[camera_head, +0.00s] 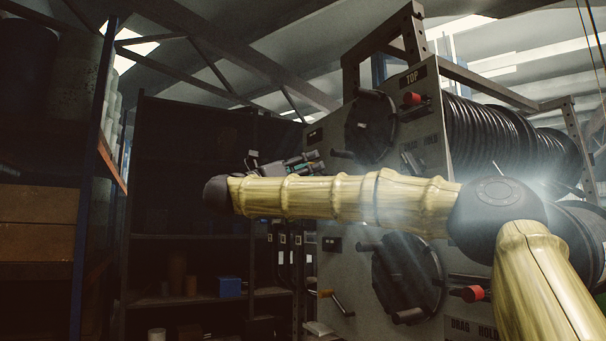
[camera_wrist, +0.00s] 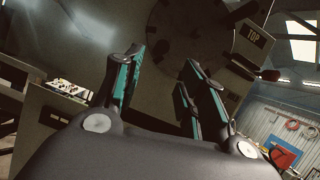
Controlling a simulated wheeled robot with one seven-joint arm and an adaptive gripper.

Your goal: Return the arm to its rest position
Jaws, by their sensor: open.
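My arm, with yellow ribbed links and dark joints, stretches across the head view from the lower right to the left, raised in front of the hose machine (camera_head: 432,130). My gripper (camera_head: 290,163) shows partly behind the forearm, with its lower part hidden. In the wrist view my gripper (camera_wrist: 163,58) has its teal-padded fingers spread apart, with nothing between them. I cannot tell the exact gap between the fingers and the panel.
Black hose reels (camera_head: 495,130) sit at the right of the machine. Its front carries a round black upper disc (camera_head: 371,128), a lower disc (camera_head: 407,275) and red knobs (camera_head: 411,99). Dark shelving (camera_head: 190,240) with a blue box (camera_head: 230,288) stands at left. A red item (camera_wrist: 283,158) shows in the wrist view.

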